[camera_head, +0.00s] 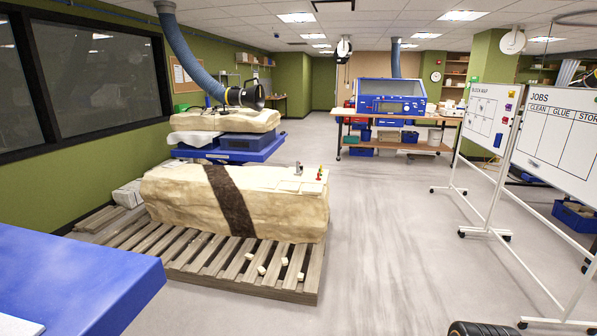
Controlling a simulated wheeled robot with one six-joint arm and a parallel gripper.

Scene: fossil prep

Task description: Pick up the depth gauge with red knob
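A small upright item with a red top (319,174) stands on the far right end of a large plaster-jacketed block (285,215). It may be the depth gauge with the red knob, but it is too small to be sure. A small grey item (298,168) stands just left of it. Pale flat pieces (290,186) lie on the block near both. My gripper is not in this view.
The block rests on a wooden pallet (190,262) with several small pale blocks on its slats. A blue surface (80,275) fills the lower left. Wheeled whiteboards (560,130) stand at right. The grey floor (390,240) between is clear.

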